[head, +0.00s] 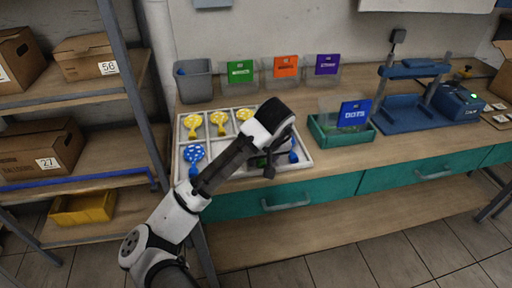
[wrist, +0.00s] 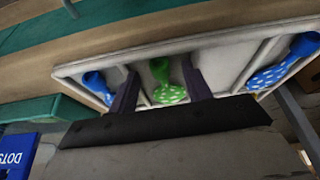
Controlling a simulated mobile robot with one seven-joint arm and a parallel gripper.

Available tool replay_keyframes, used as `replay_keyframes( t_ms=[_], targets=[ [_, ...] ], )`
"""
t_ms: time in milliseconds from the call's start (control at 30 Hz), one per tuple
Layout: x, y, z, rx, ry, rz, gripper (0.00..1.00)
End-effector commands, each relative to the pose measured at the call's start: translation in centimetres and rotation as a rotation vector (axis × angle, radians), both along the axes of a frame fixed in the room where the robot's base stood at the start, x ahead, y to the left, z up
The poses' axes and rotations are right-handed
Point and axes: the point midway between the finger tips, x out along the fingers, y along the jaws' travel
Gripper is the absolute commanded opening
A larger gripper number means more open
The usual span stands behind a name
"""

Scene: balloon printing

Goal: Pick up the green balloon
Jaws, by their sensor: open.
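The green balloon with pale dots (wrist: 170,94) lies in a middle compartment of the white divided tray (wrist: 225,48) in the wrist view. Its plain green neck points toward the top of that picture. My gripper (wrist: 158,72) is open, with one dark finger on each side of the balloon; I cannot tell whether they touch it. In the head view my gripper (head: 269,171) is over the front row of the tray (head: 308,163), and my arm hides most of the green balloon.
Yellow balloons (head: 219,119) fill the back row. The tray's dividers and rim stand close to my fingers. A teal bin with a blue card (head: 354,114) stands to the right, a grey bin (head: 194,83) behind.

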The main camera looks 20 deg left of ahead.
Motion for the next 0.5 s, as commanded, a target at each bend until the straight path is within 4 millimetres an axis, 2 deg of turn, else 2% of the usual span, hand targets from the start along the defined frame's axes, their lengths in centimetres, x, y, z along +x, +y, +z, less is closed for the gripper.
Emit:
replay_keyframes(
  t_ms=[133, 367, 500],
  targets=[
    [0.35, 0.33, -1.15, 0.0, 0.001, 0.0, 0.49],
    [0.43, 0.34, -1.33, 0.0, 0.0, 0.0, 0.49],
    [0.43, 0.32, -1.32, 0.0, 0.0, 0.0, 0.32]
  ],
)
